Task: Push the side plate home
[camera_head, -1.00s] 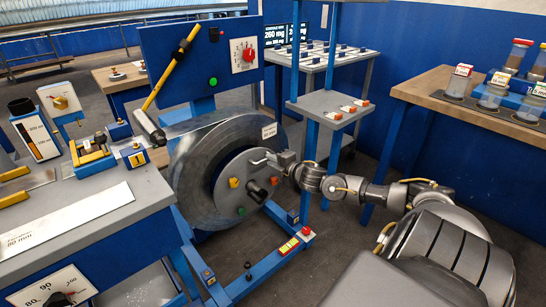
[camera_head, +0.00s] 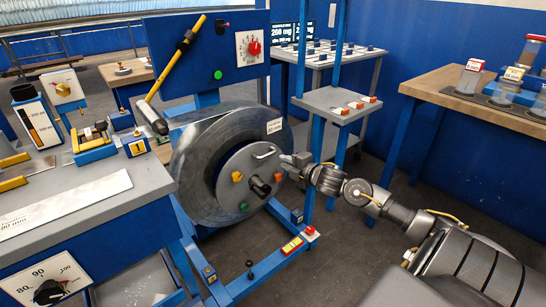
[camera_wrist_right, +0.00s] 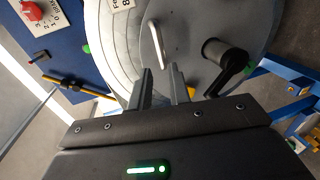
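The side plate (camera_head: 234,187) is a round grey disc on the face of the large metal coil (camera_head: 197,150). It carries a curved light handle (camera_head: 264,154), a black knob (camera_head: 259,186) and orange and green knobs. My right gripper (camera_head: 284,166) is at the plate's right edge. In the right wrist view, its two fingers (camera_wrist_right: 160,88) are apart with nothing between them, and the plate (camera_wrist_right: 190,22) lies just beyond them with the handle (camera_wrist_right: 155,42) and black crank knob (camera_wrist_right: 228,62). I cannot tell whether the fingertips touch it. My left gripper is not in view.
A blue frame with a yellow-handled rod (camera_head: 172,65) and dial panel (camera_head: 249,43) stands around the coil. A grey bench (camera_head: 95,200) is at left. A small shelf (camera_head: 333,102) on blue posts and a wooden table (camera_head: 455,92) with jars are at right.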

